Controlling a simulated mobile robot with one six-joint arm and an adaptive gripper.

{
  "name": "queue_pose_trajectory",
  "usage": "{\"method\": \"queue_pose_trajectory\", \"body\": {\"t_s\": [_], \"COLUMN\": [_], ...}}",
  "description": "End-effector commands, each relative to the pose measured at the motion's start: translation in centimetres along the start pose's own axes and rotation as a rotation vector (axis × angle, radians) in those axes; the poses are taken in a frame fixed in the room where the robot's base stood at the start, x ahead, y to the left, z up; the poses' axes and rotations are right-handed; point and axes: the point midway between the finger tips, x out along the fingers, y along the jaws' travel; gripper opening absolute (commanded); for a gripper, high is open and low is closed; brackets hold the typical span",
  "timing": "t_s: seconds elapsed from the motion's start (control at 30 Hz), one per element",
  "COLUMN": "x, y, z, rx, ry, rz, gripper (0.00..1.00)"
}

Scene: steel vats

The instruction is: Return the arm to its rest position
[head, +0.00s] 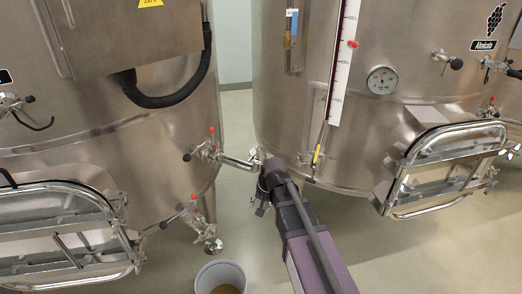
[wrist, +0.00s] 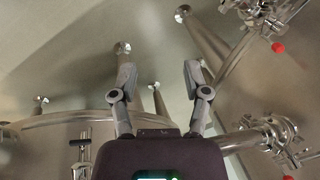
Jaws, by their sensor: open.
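My gripper (wrist: 159,76) is open in the wrist view, with its two fingers apart and nothing held between them. In the head view my gripper (head: 261,206) points down at the end of my purple and grey arm, which reaches in from the bottom edge. It is in front of the gap between the left steel vat (head: 160,150) and the right steel vat (head: 285,110). A valve pipe (head: 238,162) with a red-tipped handle ends close to my wrist; I cannot tell whether they touch.
A pale bucket (head: 220,268) with brownish contents stands on the floor to the left of my arm. A lower valve (head: 205,228) sits above it. Hatches on the left vat (head: 75,262) and right vat (head: 445,165) jut out. Floor (head: 400,255) is clear at the lower right.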

Motion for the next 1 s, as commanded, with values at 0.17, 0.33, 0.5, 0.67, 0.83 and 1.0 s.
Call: {"method": "queue_pose_trajectory", "body": {"t_s": [0.17,0.33,0.5,0.67,0.83,1.0], "x": [-0.3,-1.4,-3.2,-4.9,-6.0,-6.3], "y": [0.8,4.2,9.4,14.3,17.4,18.4], "z": [0.2,1.3,3.4,5.8,7.6,8.0], "rx": [-0.003,-0.026,-0.067,-0.107,-0.136,-0.146], "ry": [-0.001,-0.008,-0.030,-0.062,-0.092,-0.103], "rz": [0.009,0.048,0.115,0.178,0.220,0.234], "gripper": [0.61,0.61,0.61,0.61,0.61,0.61]}}
